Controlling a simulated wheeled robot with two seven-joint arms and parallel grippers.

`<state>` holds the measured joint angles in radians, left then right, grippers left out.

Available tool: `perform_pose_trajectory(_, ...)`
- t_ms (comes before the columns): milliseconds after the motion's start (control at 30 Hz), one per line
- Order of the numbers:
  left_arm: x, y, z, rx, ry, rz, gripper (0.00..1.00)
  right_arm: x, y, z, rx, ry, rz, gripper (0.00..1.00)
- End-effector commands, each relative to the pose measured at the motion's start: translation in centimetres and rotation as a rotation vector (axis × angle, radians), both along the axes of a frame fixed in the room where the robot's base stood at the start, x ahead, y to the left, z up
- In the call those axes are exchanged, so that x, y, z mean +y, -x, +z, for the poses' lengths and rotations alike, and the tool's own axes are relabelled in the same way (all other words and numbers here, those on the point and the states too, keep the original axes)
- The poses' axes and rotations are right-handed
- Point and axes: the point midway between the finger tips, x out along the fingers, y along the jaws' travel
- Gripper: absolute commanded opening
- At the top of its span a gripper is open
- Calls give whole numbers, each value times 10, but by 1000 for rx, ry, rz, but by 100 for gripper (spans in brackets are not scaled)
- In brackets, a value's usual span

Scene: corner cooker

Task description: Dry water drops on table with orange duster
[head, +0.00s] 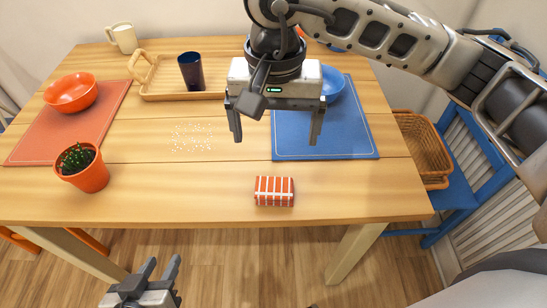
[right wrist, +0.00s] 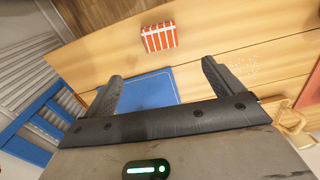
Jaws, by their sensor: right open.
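The orange duster (head: 274,191), a small block with white stripes, lies on the table near its front edge. It also shows in the right wrist view (right wrist: 159,37), beyond the fingers. The water drops (head: 192,137) are a patch of small white dots on the bare wood left of centre; they show faintly in the right wrist view (right wrist: 243,68). My right gripper (head: 275,132) is open and empty above the table, behind the duster and right of the drops. My left gripper (head: 155,270) is low in front of the table, its fingers apart and nothing between them.
A potted cactus (head: 83,168) stands front left, near an orange bowl (head: 71,92) on an orange mat (head: 40,140). A dark cup (head: 191,71) stands on a wooden tray (head: 152,92). A blue mat (head: 345,140) is at right, with a basket (head: 424,150) on a chair beyond.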

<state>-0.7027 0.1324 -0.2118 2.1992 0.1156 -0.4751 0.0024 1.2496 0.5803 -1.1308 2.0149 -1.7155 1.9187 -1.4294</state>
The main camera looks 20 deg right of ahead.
Motion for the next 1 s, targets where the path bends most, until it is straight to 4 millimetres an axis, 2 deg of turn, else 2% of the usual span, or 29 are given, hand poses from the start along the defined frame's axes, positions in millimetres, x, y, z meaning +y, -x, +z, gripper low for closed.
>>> perform_pose_trajectory(400,0,0,0,1,-2,0,36,0,2,-84,7,-3,-2,93)
perform_pose_trajectory(600,0,-2,0,-3,-4,0,36,1,2,-118,6,-3,-1,93)
perform_pose_trajectory(800,0,-2,0,-5,-4,0,36,1,1,-137,4,-5,-1,93)
perform_pose_trajectory(1000,0,-2,0,-4,-4,0,36,1,1,-142,3,-4,-1,93)
